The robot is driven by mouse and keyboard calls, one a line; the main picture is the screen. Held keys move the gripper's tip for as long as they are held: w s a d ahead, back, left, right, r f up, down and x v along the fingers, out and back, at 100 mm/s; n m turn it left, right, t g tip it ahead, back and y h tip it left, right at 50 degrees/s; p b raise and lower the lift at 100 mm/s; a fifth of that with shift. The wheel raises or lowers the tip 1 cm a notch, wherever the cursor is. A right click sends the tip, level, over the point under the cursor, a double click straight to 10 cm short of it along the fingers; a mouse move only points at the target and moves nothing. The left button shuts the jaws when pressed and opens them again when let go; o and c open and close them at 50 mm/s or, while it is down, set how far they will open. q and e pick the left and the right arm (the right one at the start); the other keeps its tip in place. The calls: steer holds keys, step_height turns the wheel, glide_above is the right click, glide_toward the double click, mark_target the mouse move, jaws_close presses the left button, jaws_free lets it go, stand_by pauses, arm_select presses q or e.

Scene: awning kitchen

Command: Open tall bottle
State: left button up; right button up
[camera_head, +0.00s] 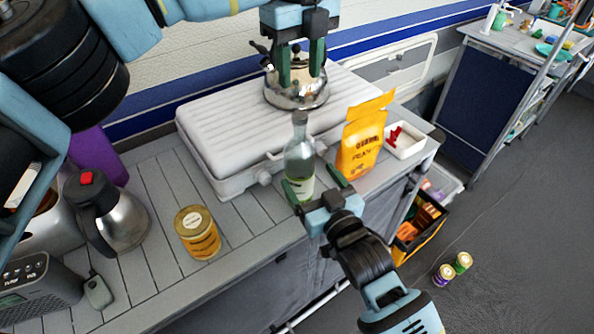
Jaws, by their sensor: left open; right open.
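A tall clear glass bottle (299,162) with a grey top stands upright on the slatted counter, in front of the white grill. My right gripper (314,188) is open, with its green fingers around the lower part of the bottle; I cannot tell if they touch it. My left gripper (301,68) is open above and behind the bottle, fingers pointing down. Its fingers are in front of the steel kettle (297,94) in the picture, and nothing shows held in them.
A yellow bag (362,138) and a white tray (405,141) with red items stand right of the bottle. Two small cans (453,268) are on the floor.

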mark_target(296, 158)
steer(key=x, duration=0.7)
steer(key=shift+w+a, duration=0.2)
steer(key=shift+w, duration=0.1)
